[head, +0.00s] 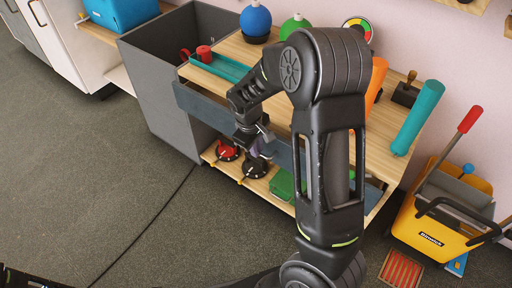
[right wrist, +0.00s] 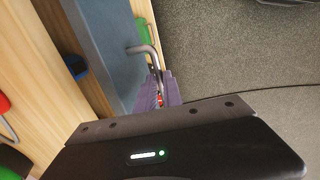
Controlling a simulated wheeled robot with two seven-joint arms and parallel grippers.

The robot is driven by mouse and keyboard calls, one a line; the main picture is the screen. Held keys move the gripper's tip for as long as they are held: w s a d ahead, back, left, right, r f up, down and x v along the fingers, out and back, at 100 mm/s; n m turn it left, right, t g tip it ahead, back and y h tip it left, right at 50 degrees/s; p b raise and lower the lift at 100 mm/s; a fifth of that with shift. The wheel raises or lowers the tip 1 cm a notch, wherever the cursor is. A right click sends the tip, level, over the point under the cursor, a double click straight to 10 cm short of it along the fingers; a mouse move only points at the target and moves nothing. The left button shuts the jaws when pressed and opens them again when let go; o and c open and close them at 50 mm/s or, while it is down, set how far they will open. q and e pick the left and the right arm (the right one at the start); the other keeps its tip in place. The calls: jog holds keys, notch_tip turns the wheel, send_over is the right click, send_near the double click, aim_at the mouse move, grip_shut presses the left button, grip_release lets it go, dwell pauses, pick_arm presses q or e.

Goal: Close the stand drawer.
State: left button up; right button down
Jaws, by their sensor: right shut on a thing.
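The stand (head: 228,48) has a light wood top and a lower shelf. Its blue-grey drawer front (head: 200,108) runs below the top's front edge and appears to stand somewhat out from it; my arm hides much of it. In the right wrist view the drawer front (right wrist: 105,40) carries a bent metal handle (right wrist: 145,49). My right gripper (head: 262,147) is at the drawer front, its purple-grey fingers (right wrist: 167,90) shut on the handle. My left gripper is not in view.
On the lower shelf are a red-topped item (head: 228,151), a dark round item (head: 255,168) and a green box (head: 282,184). A grey open bin (head: 160,95) stands left of the stand. A yellow bucket (head: 425,232) stands right. Floor in front is clear.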

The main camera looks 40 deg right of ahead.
dwell(0.8)
jog(key=shift+w+d+r, duration=0.1)
jog(key=shift+w+d, duration=0.15)
jog(key=shift+d, duration=0.5)
jog(key=shift+w+d+f, duration=0.1)
jog(key=shift+w+d, duration=0.1)
jog(key=shift+d, duration=0.55)
jog(key=shift+w+d+r, duration=0.1)
jog(key=shift+w+d, duration=0.15)
jog(key=shift+d, duration=0.5)
jog(key=c, duration=1.5)
grip_release()
jog(key=r, duration=0.2)
jog(key=a+r+p, duration=0.1)
jog(key=r, duration=0.2)
jog(key=r+p, duration=0.1)
jog(key=r, duration=0.1)
jog(key=shift+s+a+r, duration=0.25)
